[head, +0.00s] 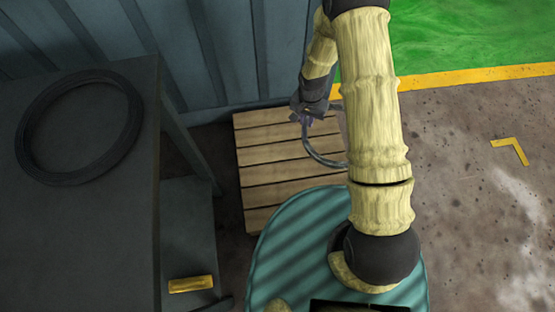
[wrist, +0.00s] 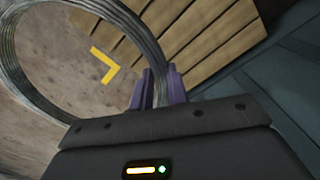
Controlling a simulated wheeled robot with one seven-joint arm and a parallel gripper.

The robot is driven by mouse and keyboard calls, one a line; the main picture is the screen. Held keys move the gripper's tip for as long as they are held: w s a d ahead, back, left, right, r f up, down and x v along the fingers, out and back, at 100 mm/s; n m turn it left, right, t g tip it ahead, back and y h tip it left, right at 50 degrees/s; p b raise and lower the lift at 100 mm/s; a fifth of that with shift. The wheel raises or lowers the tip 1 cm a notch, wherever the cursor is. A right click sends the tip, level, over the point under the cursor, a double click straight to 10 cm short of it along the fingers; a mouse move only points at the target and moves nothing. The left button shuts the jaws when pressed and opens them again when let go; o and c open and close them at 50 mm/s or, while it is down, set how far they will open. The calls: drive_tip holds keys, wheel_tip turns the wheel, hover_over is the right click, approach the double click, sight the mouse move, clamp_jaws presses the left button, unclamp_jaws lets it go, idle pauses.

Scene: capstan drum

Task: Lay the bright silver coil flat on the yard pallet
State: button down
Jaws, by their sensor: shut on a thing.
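The bright silver coil (head: 311,152) shows in the head view as a thin grey arc below my gripper, over the yard pallet's right part; my arm hides the rest. In the wrist view the coil (wrist: 12,68) is a large ring of stranded wire. My gripper (wrist: 158,88) is shut on its rim with purple fingers; in the head view my gripper (head: 308,114) is over the pallet's far right part. The slatted wooden yard pallet (head: 262,168) lies on the floor, and its slats (wrist: 205,35) show beyond the coil. The coil's height above it is unclear.
A black coil (head: 25,150) lies on a dark table (head: 115,230) at the left. A yellow block (head: 190,284) is on a lower shelf. A corrugated wall (head: 235,50) stands behind the pallet. Concrete floor (head: 455,190) with a yellow corner mark (head: 513,148) is open at the right.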

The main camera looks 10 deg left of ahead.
drive_tip(key=s+a+f+m+b, duration=0.1)
drive_tip(key=a+f+b, duration=0.3)
drive_tip(key=f+b, duration=0.7)
drive_tip(key=s+a+f+m+b, duration=0.1)
drive_tip(key=a+f+b, duration=0.4)
drive_tip(key=f+b, duration=0.6)
wheel_tip(320, 180, down, 3)
drive_tip(key=shift+s+a+r+m+b, duration=0.2)
drive_tip(key=shift+s+a+m+b, duration=0.1)
drive_tip(key=shift+f, duration=0.1)
drive_tip(key=b, duration=0.7)
hover_over(277, 166)
drive_tip(key=shift+f, duration=3.4)
drive_tip(key=shift+f, duration=0.95)
drive_tip(key=c, duration=1.3)
unclamp_jaws()
